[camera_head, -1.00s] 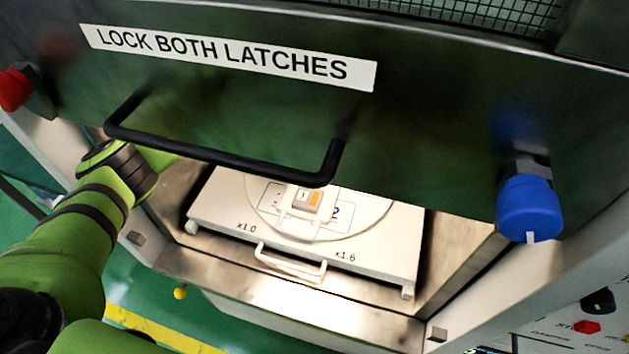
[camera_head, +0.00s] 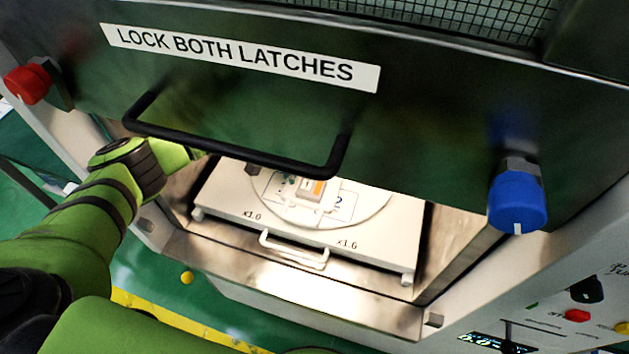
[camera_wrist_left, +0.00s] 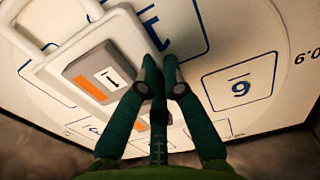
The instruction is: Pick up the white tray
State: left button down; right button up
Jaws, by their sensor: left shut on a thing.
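The small white tray (camera_head: 304,209) sits over the round plate inside the open chamber, below the black door handle. In the left wrist view the white tray (camera_wrist_left: 117,30) has a raised rim and a loop handle at upper left. It carries a grey block (camera_wrist_left: 92,72) with an orange stripe, also visible in the head view (camera_head: 312,188). My left gripper (camera_wrist_left: 160,68) has its dark green fingers close together at the tray's side, shut on it. The exact contact is partly hidden by the fingers. My right gripper is not in view.
The raised door with its black handle (camera_head: 235,150) hangs over the opening. A red latch (camera_head: 27,84) and a blue latch (camera_head: 518,201) flank it. The marked white platform (camera_head: 225,208) has a front handle (camera_head: 293,251). Metal chamber walls stand close around it.

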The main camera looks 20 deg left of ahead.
pick_arm(q)
jog(key=shift+w+r, duration=0.1)
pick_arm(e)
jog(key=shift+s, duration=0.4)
